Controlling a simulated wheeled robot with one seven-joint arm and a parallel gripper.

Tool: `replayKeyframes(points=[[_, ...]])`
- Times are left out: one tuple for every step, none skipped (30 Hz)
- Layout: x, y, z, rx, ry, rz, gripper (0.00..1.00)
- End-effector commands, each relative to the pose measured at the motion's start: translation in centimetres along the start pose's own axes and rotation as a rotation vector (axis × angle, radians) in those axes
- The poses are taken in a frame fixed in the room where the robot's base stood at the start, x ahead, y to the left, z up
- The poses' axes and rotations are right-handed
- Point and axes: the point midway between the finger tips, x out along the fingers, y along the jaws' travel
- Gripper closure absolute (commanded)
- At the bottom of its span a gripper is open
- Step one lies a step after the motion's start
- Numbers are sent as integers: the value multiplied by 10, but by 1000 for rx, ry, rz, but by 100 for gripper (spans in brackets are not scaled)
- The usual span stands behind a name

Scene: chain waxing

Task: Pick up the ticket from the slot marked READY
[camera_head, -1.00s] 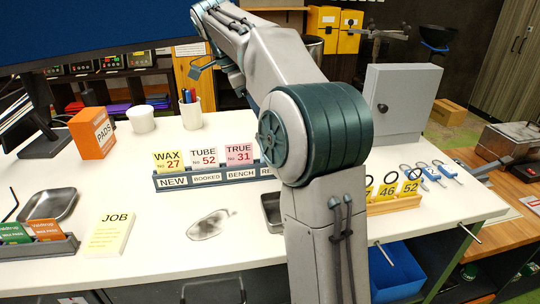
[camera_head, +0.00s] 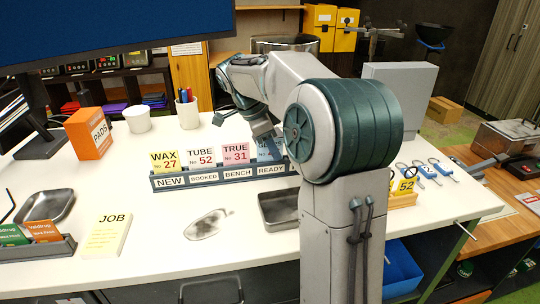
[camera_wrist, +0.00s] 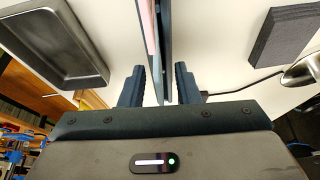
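The ticket rack (camera_head: 200,182) stands on the white table with labelled slots NEW, BOOKED, BENCH and READY. A blue ticket (camera_head: 268,151) stands in the READY slot, its upper part mostly covered by my gripper (camera_head: 264,138). A pink TRUE 31 ticket (camera_head: 236,153) stands beside it in BENCH, a white TUBE 52 ticket (camera_head: 202,158) in BOOKED and a yellow WAX 27 ticket (camera_head: 165,161) in NEW. In the wrist view my gripper (camera_wrist: 159,82) is open, with thin edge-on pieces between its fingers and gaps beside them; I cannot tell the ticket from the rack there.
A metal tray (camera_head: 264,222) lies in front of the rack; a tray also shows in the wrist view (camera_wrist: 106,75). Number tags (camera_head: 404,186) and blue-tagged keys (camera_head: 426,171) lie to the right. A pen cup (camera_head: 188,115) and orange PADS box (camera_head: 76,135) stand behind left.

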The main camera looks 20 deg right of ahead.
Motion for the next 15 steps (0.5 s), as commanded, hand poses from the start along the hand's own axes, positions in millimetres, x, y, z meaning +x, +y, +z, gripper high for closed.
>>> replayKeyframes(points=[[2, 0, 0, 0, 0, -1, 71], [3, 0, 0, 0, 0, -1, 71], [3, 0, 0, 0, -1, -2, 71], [3, 0, 0, 0, -1, -2, 71], [3, 0, 0, 0, -1, -2, 71], [3, 0, 0, 0, -1, -2, 71], [3, 0, 0, 0, -1, -2, 71], [3, 0, 0, 0, -1, -2, 74], [3, 0, 0, 0, -1, -2, 85], [3, 0, 0, 0, -1, -2, 93], [3, 0, 0, 0, -1, -2, 100], [3, 0, 0, 0, -1, -2, 100], [3, 0, 0, 0, -1, -2, 100], [3, 0, 0, 0, -1, -2, 100], [3, 0, 0, 0, -1, -2, 100]])
